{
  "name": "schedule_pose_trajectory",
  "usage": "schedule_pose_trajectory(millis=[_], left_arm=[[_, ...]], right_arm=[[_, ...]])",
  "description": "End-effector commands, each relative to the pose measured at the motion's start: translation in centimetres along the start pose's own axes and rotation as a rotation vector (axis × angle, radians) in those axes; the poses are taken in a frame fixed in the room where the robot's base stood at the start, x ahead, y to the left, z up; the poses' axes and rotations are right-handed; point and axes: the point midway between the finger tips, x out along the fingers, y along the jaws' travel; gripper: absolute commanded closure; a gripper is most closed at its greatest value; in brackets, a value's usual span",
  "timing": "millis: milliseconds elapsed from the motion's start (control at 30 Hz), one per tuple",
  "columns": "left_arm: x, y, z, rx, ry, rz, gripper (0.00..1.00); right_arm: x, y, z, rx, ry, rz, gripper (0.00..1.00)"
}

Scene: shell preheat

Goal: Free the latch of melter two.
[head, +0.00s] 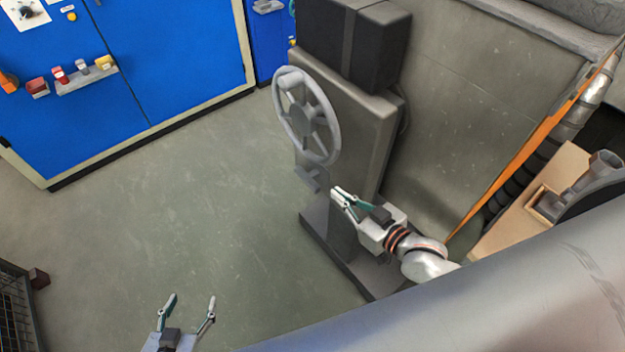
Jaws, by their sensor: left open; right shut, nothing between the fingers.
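A grey machine (350,125) with a spoked handwheel (308,115) stands on a dark base in the middle; no label shows which melter it is. A small grey bracket or lever (312,180), possibly the latch, sticks out just below the wheel. My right gripper (338,196) is shut and empty, in front of the machine's lower part, just right of and below that lever. I cannot tell whether they touch. My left gripper (191,299) is open and empty at the bottom, over the floor, well away from the machine.
Blue cabinets (180,50) with a small shelf of coloured items (85,77) stand at the back left. A wire cage (14,305) is at the lower left. A wooden box (545,200) is at the right. The floor left of the machine is clear.

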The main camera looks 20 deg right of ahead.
Motion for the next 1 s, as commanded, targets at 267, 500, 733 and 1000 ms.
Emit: schedule_pose_trajectory(millis=[267, 500, 733, 1000], left_arm=[[-0.1, 0.1, 0.2, -0.001, -0.003, 0.001, 0.41], [0.0, 0.1, 0.3, -0.001, -0.003, 0.001, 0.41], [0.3, 0.2, 0.8, -0.002, -0.005, 0.002, 0.41], [0.8, 0.4, 2.0, -0.003, -0.012, 0.004, 0.41]], right_arm=[[0.2, 0.0, 0.0, 0.0, 0.0, 0.0, 1.0], [2.9, 0.1, -0.1, 0.001, 0.003, 0.001, 1.0], [7.5, 0.1, 0.0, 0.0, 0.002, 0.001, 1.0], [10.5, 0.0, 2.3, 0.001, -0.005, 0.0, 1.0]])
